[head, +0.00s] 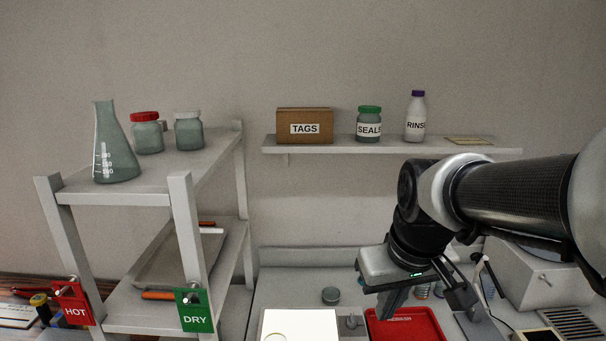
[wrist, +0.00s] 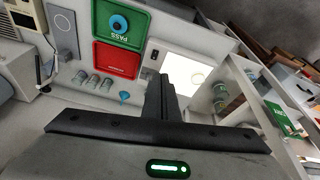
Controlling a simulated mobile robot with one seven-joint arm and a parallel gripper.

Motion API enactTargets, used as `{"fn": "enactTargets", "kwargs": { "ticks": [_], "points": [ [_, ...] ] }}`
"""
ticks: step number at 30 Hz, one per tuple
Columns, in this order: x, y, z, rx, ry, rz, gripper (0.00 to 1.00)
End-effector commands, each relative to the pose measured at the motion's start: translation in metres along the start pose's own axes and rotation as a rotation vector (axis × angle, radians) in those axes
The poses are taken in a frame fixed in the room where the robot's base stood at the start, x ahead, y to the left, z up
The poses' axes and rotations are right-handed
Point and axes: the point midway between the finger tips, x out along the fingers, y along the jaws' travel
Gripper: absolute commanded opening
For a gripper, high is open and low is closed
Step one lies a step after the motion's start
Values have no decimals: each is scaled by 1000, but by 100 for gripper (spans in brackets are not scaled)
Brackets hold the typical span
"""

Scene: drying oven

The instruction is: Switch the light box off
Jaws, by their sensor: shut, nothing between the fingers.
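The light box (head: 300,326) is at the bottom edge of the head view, its top panel bright white. In the wrist view its panel (wrist: 184,72) also glows, with a round pale object on it. A small switch (head: 352,321) is at the light box's right side; in the wrist view a dark rocker (wrist: 154,56) shows beside the panel. My gripper (head: 386,312) is shut and empty, pointing down above the bench, to the right of the switch and over the red tray's left side. The shut fingers (wrist: 161,82) show in the wrist view, apart from the rocker.
A red tray (head: 408,326) lies right of the light box. A green PASS tray (wrist: 122,22) adjoins it in the wrist view. Small vials (wrist: 92,80) stand nearby. A shelf rack (head: 185,230) is left; a wall shelf (head: 345,145) holds several containers.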

Motion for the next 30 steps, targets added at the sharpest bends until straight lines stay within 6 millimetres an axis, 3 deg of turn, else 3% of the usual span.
{"fn": "enactTargets", "kwargs": {
  "ticks": [1, 4, 9, 12, 24, 30],
  "points": [
    [-18, -3, 14, 28, 38, 9, 0],
    [-38, -7, 40, 85, 93, 22, 0],
    [-54, -12, 71, 150, 152, 39, 0],
    [-56, -13, 80, 169, 168, 43, 0],
    [-55, -13, 80, 164, 170, 47, 0],
    [-32, -6, 57, -17, 127, 80, 0]
  ]
}}
